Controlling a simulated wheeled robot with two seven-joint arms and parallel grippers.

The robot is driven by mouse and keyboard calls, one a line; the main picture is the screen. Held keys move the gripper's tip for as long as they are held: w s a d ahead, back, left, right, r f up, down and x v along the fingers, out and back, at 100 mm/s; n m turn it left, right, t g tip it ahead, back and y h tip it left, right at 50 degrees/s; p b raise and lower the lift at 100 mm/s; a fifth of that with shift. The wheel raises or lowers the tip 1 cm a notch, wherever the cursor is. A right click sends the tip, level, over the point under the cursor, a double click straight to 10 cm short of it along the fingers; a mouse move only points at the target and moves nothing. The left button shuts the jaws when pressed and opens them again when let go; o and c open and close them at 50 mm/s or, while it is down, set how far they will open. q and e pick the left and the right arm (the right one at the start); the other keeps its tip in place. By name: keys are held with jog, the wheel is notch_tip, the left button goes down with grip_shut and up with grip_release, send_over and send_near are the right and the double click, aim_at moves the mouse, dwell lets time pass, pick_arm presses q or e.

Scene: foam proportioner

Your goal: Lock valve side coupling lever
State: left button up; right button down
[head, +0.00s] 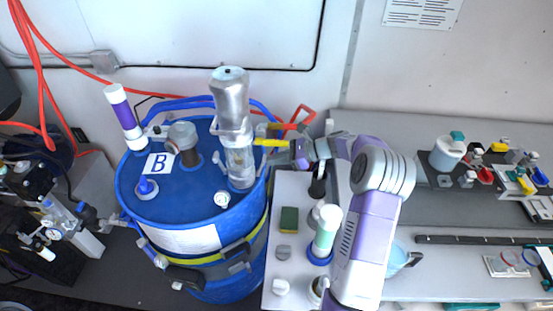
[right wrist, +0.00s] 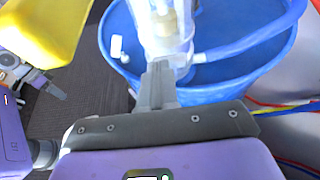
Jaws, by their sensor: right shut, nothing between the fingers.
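A clear cylinder (head: 240,160) with a metal top (head: 231,95) stands upright on the blue drum. A yellow lever (head: 270,142) sticks out to the right from its side. My right gripper (head: 284,152) is at the drum's right side, close to the lever, with its fingers pointing left. In the right wrist view its fingers (right wrist: 160,75) are together and empty, in front of the clear cylinder (right wrist: 168,28). A large yellow part (right wrist: 42,30) shows at upper left there, apart from the fingers; I cannot tell if it is the lever. My left gripper is not seen.
The blue drum (head: 172,208) bears a "B" label, a purple-and-white tube (head: 122,112) and several fittings. A red handle (head: 300,118) and red hoses are behind. A wall stands behind.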

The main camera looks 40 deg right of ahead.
jog(key=shift+r, duration=0.1)
jog(key=shift+s+d+r+p, duration=0.35)
jog(key=shift+r+p, duration=0.2)
jog(key=shift+p, duration=0.35)
jog(key=f+v, duration=0.1)
jog(key=v, duration=1.1)
jog(key=shift+s+d+p, duration=0.2)
jog(key=shift+d+p, duration=0.1)
jog(key=shift+r, duration=0.2)
